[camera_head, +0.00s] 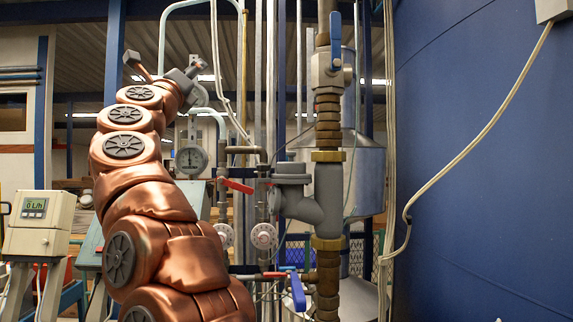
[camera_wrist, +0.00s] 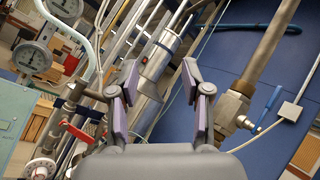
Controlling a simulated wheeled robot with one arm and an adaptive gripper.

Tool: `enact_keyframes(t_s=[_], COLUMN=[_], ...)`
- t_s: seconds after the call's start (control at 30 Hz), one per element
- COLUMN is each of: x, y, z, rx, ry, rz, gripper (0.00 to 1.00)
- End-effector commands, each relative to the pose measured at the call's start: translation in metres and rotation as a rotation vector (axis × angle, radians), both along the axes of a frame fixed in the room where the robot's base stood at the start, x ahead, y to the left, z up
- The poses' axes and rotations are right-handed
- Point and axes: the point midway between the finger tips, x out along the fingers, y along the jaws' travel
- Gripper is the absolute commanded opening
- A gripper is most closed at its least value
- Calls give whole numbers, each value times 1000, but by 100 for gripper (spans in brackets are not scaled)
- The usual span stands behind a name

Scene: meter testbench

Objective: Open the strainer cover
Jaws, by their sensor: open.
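The strainer (camera_head: 327,198) is a grey Y-shaped fitting on the vertical pipe at the middle right of the head view, between two brass unions. Its side branch points left and ends in a round grey cover (camera_head: 291,174), which sits on the branch. My gripper (camera_head: 166,66) is raised at upper left, higher than the cover and well apart from it. In the wrist view my gripper (camera_wrist: 160,78) has its two fingers spread with nothing between them. I cannot make out the strainer or its cover in the wrist view.
A valve with a blue handle (camera_head: 336,45) is above the strainer; it also shows in the wrist view (camera_wrist: 233,108). Below are a blue lever (camera_head: 297,290) and handwheels (camera_head: 264,236). A red lever (camera_head: 236,186) is left of the cover. A blue tank (camera_head: 485,150) fills the right.

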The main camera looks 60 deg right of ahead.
Motion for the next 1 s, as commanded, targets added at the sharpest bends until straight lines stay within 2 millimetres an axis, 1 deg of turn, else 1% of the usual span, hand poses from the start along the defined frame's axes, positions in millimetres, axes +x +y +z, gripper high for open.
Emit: enact_keyframes(t_s=[0.03,0.07,0.1,0.17,0.2,0.27,0.3,0.4,0.5,0.6,0.73,1.0], x=[-15,-27,-41,-60,-71,-88,-96,-110,-119,-123,-126,-130], y=[-22,-35,-51,-71,-82,-95,-103,-114,-119,-123,-134,-172], z=[-17,-24,-37,-58,-73,-95,-109,-139,-158,-167,-167,-165], rx=[79,130,199,293,353,436,486,583,644,674,680,678], ry=[-74,-123,-185,-272,-325,-399,-442,-523,-575,-596,-602,-602], rz=[-38,-61,-94,-139,-164,-202,-224,-267,-291,-304,-308,-309], gripper=[48,48,48,48,48,48,48,48,48,48,48,48])
